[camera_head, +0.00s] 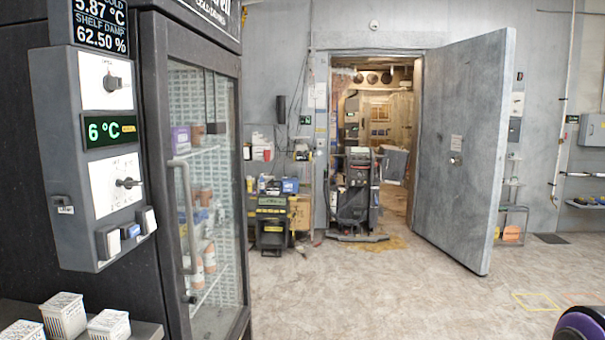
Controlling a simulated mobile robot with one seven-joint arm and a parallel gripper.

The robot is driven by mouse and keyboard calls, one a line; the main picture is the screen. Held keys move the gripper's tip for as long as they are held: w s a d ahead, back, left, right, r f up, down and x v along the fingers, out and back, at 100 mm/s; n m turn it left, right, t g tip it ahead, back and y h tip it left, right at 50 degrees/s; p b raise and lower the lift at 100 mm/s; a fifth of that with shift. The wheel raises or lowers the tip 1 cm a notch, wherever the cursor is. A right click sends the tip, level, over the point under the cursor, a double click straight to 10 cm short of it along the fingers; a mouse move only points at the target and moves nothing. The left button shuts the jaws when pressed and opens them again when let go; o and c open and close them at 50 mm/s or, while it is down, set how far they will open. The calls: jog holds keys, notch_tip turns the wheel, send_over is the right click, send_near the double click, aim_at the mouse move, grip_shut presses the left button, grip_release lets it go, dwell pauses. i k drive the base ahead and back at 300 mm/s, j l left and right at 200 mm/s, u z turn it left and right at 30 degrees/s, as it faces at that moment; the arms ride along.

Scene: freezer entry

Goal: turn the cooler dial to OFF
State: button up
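A grey control panel (65,150) is on the dark cabinet at the left. It has an upper dial (113,82) with a dark knob on a white plate and a lower dial (128,183) with a dark, roughly level handle on another white plate. Between them a green display (109,128) reads 6 °C. The lettering around both dials is too small to read, so I cannot tell which is the cooler dial or what setting either points to. My gripper is not in view.
Below the dials are several rocker switches (130,231). A glass-door cooler (207,200) with a vertical handle stands right of the panel. White baskets (64,316) sit on a ledge below. A heavy door (465,150) stands open at the back. The middle floor is clear.

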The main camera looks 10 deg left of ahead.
aim_at(129, 183)
jog(key=i+l+u, duration=0.1)
jog(key=i+u, duration=0.3)
jog(key=i+l+u, duration=0.2)
jog(key=u, duration=0.2)
jog(key=i+l+u, duration=0.25)
jog(key=u, duration=0.2)
jog(key=i+l+u, duration=0.15)
jog(key=l+u, duration=0.25)
